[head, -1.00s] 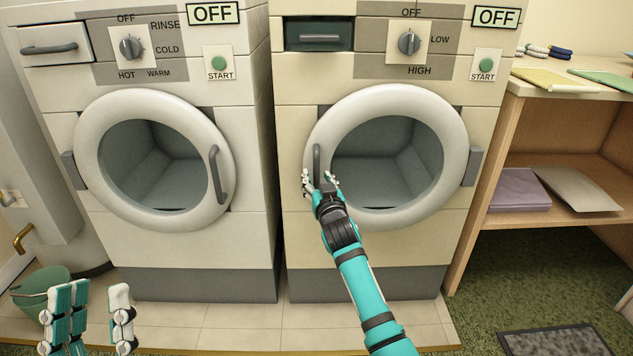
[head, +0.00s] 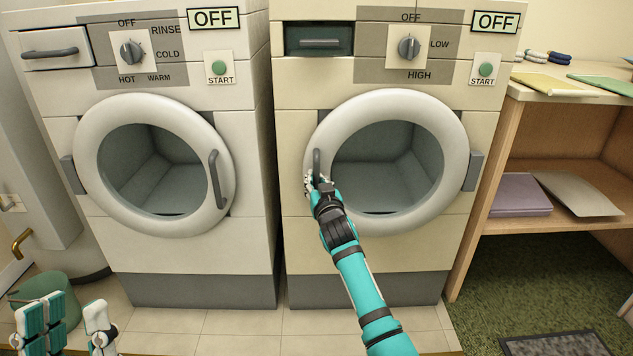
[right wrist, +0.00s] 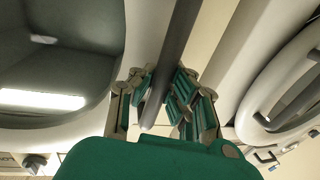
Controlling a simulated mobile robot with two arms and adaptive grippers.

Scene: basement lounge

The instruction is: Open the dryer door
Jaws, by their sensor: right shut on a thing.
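The dryer (head: 300,240) is the cream machine on the right, with LOW and HIGH on its dial panel. Its round door (head: 455,135) looks closed in the head view. The dark vertical door handle (head: 317,160) is on the door's left side. My right gripper (head: 319,183) is shut on the lower part of this handle. In the right wrist view the handle (right wrist: 180,40) runs down between the fingers of my right gripper (right wrist: 165,100). My left gripper (head: 72,318) is at the bottom left of the head view, open and empty, its fingers apart.
A washer (head: 190,260) with a similar round door stands close on the left. A wooden shelf unit (head: 515,95) stands on the right. A green bucket (head: 65,287) is behind my left gripper. Tiled floor (head: 235,322) in front of the machines is clear.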

